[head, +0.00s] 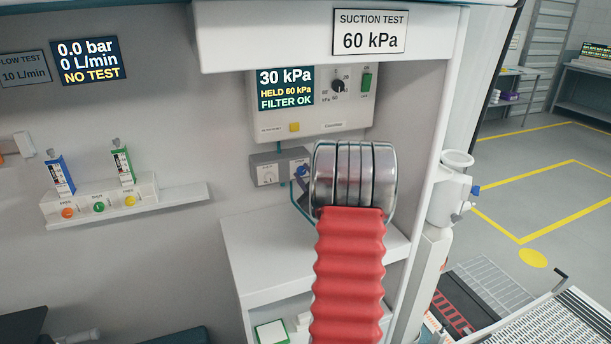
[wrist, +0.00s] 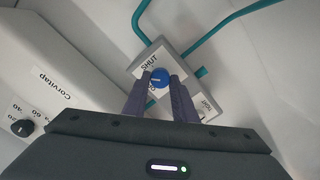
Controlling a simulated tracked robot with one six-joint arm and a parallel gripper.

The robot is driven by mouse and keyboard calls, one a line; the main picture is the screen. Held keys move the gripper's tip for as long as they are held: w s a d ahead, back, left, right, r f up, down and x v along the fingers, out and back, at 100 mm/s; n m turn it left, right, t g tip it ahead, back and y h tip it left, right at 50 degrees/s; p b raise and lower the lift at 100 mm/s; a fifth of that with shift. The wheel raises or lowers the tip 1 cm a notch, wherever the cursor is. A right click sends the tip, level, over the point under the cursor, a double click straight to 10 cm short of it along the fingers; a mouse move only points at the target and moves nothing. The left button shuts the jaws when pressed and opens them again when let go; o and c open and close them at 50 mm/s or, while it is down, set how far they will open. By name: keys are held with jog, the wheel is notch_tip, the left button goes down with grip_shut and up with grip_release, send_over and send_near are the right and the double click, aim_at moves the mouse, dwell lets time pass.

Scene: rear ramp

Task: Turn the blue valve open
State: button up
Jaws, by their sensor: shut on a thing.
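The blue valve (wrist: 160,77) is a small round knob on a grey plate (wrist: 148,62) marked SHUT in the wrist view. The turn of the knob is hard to read. My gripper (wrist: 161,84) has its two dark fingers closed on either side of the knob, holding it. In the head view the blue valve (head: 301,171) shows small and partly covered on a grey box (head: 265,170) below the control panel.
The suction panel (head: 330,124) reads 30 kPa, held 60 kPa, filter OK. A sign (head: 370,32) above says suction test 60 kPa. A white shelf (head: 262,240) lies below the valve box. Teal pipes (wrist: 215,35) run close to the valve in the wrist view.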

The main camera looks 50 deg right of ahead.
jog(key=n, duration=0.4)
jog(key=shift+s+f+n, duration=0.1)
jog(key=shift+n, duration=0.2)
jog(key=n, duration=0.4)
jog(key=shift+f+n, duration=0.15)
jog(key=shift+n, duration=0.25)
jog(key=shift+a, duration=0.1)
jog(key=o, duration=0.7)
jog(key=shift+c, duration=0.2)
jog(key=o, duration=0.4)
jog(key=v, duration=1.3)
jog(key=shift+s+a, duration=0.15)
jog(key=shift+s, duration=0.1)
